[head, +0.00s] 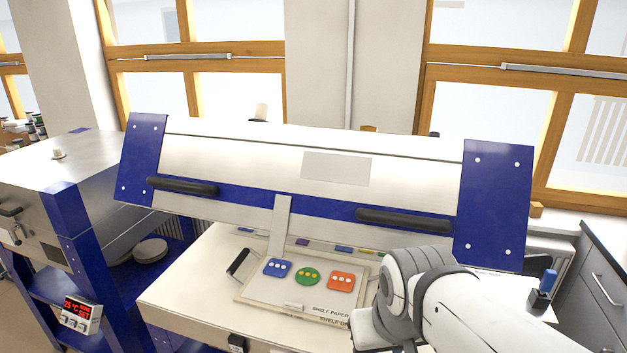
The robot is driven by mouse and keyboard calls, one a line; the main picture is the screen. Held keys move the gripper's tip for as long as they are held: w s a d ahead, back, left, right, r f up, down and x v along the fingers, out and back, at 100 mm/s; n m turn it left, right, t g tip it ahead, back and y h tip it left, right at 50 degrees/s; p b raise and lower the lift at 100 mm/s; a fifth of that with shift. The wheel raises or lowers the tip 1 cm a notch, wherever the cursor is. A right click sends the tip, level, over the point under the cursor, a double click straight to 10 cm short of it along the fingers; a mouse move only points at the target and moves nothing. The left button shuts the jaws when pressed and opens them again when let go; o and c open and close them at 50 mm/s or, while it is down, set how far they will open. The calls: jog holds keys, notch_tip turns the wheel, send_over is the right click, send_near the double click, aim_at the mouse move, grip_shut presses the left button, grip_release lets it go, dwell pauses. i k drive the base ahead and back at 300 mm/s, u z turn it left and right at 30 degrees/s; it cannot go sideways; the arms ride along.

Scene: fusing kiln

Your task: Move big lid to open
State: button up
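The big lid (240,159) is a long white panel with blue end plates and a blue band. It is raised and tilted above the white kiln base (190,275), with a clear gap under its front edge. Two black handles sit on its front, a left one (183,187) and a right one (404,220). A flat light-coloured strip (280,225) stands between the lid and the kiln bed. My white arm reaches in at the lower right, in front of the base and below the right handle. The fingers of my gripper do not show.
A shelf board (260,297) on the base holds a blue square, a green round and an orange square piece. Another blue-and-white kiln (80,170) stands at the left, with a lit display (76,309). Windows are behind; a grey drawer cabinet (600,290) is at the right.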

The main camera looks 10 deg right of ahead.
aim_at(366, 188)
jog(key=u, duration=0.1)
jog(key=i, duration=0.45)
jog(key=z, duration=1.3)
jog(key=k, duration=1.6)
jog(key=u, duration=1)
jog(key=i, duration=1)
jog(key=u, duration=0.05)
